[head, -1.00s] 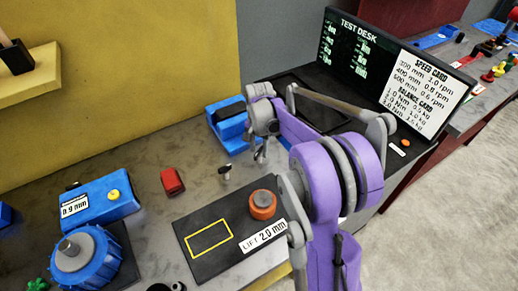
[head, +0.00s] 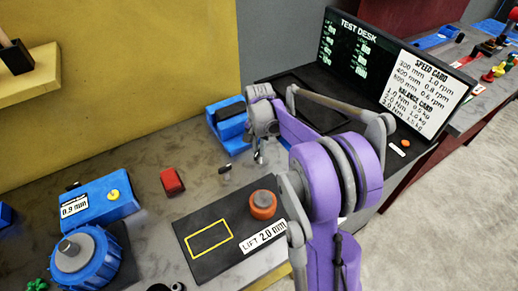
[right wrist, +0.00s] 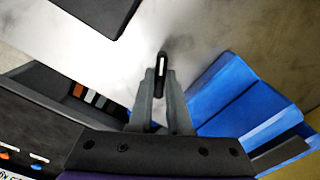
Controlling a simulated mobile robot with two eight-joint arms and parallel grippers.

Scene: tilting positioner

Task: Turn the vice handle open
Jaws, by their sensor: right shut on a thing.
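The blue vice (head: 228,122) with a dark top stands at the back of the grey desk in the head view; its blue body (right wrist: 235,95) fills the right of the right wrist view. My right gripper (head: 258,157) is low over the desk, just right of the vice. In the right wrist view its fingers (right wrist: 162,85) are shut on the vice handle (right wrist: 162,64), a narrow dark bar with a white stripe. A small dark and grey piece (head: 225,169) shows in front of the vice; I cannot tell how it joins the handle. My left gripper is not in view.
A black lift plate (head: 195,243) with an orange knob (head: 263,203) lies in front. A red block (head: 172,181), a blue gauge box (head: 100,200) and a blue wheel (head: 88,262) stand to the left. The test desk screen (head: 355,60) stands behind right.

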